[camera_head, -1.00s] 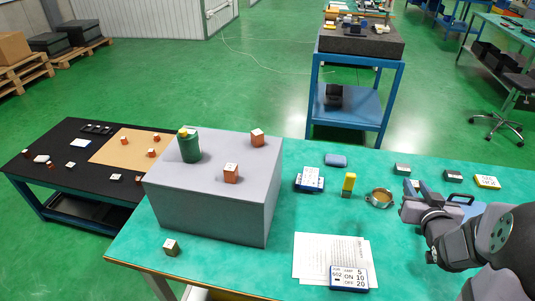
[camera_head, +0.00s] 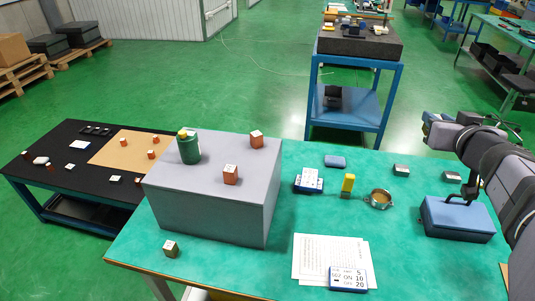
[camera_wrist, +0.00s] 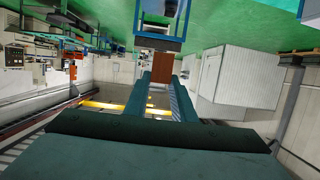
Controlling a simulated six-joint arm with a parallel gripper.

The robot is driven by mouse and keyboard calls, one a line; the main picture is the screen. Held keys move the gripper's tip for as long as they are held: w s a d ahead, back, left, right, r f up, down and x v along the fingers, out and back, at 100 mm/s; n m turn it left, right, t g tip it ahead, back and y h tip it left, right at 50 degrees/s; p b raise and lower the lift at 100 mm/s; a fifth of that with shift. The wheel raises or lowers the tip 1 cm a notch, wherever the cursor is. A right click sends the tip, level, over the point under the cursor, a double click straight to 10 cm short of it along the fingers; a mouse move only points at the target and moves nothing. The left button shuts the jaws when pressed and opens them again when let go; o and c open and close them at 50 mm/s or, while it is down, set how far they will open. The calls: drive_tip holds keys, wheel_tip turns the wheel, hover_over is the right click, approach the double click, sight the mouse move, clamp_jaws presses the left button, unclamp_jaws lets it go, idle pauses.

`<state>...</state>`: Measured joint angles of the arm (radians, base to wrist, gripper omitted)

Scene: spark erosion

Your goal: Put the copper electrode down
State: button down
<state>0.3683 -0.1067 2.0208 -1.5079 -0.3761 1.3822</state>
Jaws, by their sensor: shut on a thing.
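In the wrist view, a brown copper-coloured block, the copper electrode (camera_wrist: 161,72), sits between the two fingers of my gripper (camera_wrist: 162,82). The fingers are shut on it. In the head view, my gripper (camera_head: 429,128) is at the right, raised above the far edge of the green bench (camera_head: 330,215), pointing left and away. The electrode in it cannot be made out there. Two similar copper blocks with white tops stand on the grey block: one at the back (camera_head: 256,141), one in front (camera_head: 230,176).
The big grey block (camera_head: 205,218) carries a green bottle (camera_head: 189,150). A blue box (camera_head: 458,219) lies under my arm. A yellow block (camera_head: 347,186), a round metal dish (camera_head: 379,200) and papers (camera_head: 322,257) lie mid-bench. Bare bench shows between the papers and the blue box.

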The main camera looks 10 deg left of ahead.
drive_tip(key=w+a+r+n+y+p, duration=0.1)
drive_tip(key=w+a+y, duration=0.15)
drive_tip(key=a, duration=0.45)
drive_tip(key=w+a+r+n+y+p, duration=0.1)
drive_tip(key=w+a+n+p, duration=0.1)
drive_tip(key=w+a, duration=0.3)
drive_tip(key=n+g+y+p, duration=0.4)
drive_tip(key=n+y+p, duration=0.1)
drive_tip(key=n+y, duration=0.15)
hover_over(224, 152)
drive_tip(key=shift+f, duration=3.75)
drive_tip(key=shift+m, duration=0.35)
drive_tip(key=shift+s+f+p, duration=0.1)
drive_tip(key=shift+f+p, duration=0.75)
drive_tip(key=shift+f, duration=4)
drive_tip(key=shift+f, duration=0.15)
